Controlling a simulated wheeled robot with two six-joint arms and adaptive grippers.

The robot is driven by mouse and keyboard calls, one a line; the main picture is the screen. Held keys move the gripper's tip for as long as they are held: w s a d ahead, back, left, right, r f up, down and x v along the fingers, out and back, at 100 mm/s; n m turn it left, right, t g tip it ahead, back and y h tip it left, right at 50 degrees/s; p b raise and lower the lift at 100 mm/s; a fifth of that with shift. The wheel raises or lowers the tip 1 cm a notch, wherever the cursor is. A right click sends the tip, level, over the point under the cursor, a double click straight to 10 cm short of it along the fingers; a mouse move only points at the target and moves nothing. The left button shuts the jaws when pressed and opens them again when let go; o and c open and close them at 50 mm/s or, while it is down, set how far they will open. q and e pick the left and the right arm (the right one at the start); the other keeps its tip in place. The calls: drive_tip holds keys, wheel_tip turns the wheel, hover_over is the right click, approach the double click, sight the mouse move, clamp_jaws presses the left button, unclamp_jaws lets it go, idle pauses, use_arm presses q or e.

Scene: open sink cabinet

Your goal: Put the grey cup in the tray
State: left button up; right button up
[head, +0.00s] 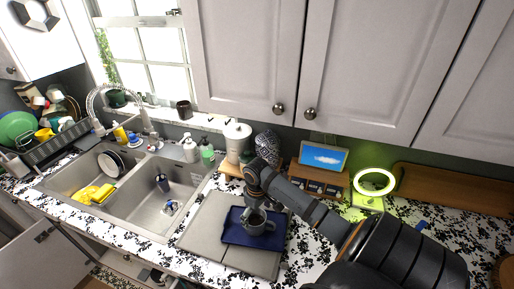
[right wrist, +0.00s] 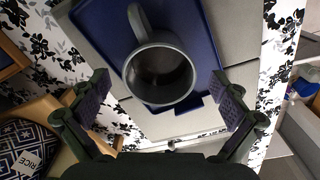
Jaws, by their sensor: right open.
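The grey cup (head: 257,224) is over the blue tray (head: 233,236) in the head view and looks upright, apparently standing in it. In the right wrist view the cup (right wrist: 160,75) opens toward the camera, its handle pointing to the top, with the blue tray (right wrist: 100,30) behind it. My right gripper (head: 256,205) is just above the cup, partly hiding it. In the wrist view its fingers (right wrist: 160,88) are spread wide on either side of the cup, with visible gaps. My left gripper is not in view.
The tray lies on a grey board (head: 205,225) on the patterned counter. The double sink (head: 140,190) is to the left. A white canister (head: 237,140), a wooden stand with a tablet (head: 323,157) and a glowing ring lamp (head: 374,183) stand behind.

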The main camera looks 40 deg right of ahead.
wheel_tip(320, 180, up, 6)
drive_tip(key=shift+r+b, duration=0.2)
drive_tip(key=shift+b, duration=0.25)
